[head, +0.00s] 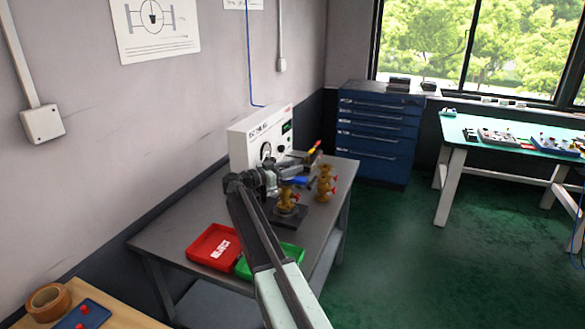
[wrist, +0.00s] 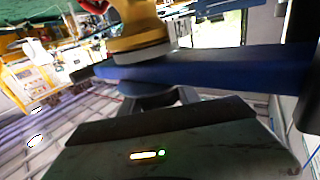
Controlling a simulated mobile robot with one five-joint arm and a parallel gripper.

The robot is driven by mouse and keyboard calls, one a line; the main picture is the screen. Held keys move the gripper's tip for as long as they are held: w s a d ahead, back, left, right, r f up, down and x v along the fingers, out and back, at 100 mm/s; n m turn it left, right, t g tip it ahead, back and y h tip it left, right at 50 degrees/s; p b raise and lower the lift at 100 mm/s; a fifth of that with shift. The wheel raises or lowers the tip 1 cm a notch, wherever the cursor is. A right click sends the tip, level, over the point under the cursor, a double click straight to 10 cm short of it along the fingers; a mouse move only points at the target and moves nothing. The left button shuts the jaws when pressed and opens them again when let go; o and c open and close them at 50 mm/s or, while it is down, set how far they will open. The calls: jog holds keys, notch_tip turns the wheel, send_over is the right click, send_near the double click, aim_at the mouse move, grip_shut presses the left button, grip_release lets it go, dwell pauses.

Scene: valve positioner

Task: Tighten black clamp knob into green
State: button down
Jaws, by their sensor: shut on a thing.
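My gripper (head: 283,179) is over the work table, at the top of a brass valve (head: 287,204) that stands upright on a dark base plate. A blue lever (head: 301,181) shows beside it. In the wrist view the blue lever (wrist: 215,72) runs across in front of my gripper's fingers (wrist: 158,100), which are shut on it. The valve's brass part (wrist: 138,35) shows against the lever. I cannot pick out the black clamp knob in either view. The green tray (head: 291,250) lies at the table's front, partly behind my arm.
A second brass valve (head: 325,184) with red parts stands just right of the first. A white test box (head: 247,142) stands at the back against the wall. A red reject tray (head: 213,247) lies front left. The table's left part (head: 165,236) is clear.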

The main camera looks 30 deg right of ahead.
jog(key=c, duration=0.9)
grip_release()
jog(key=shift+w, duration=0.1)
jog(key=a, duration=0.5)
jog(key=s+a, duration=0.1)
jog(key=a, duration=0.1)
jog(key=shift+a, duration=0.35)
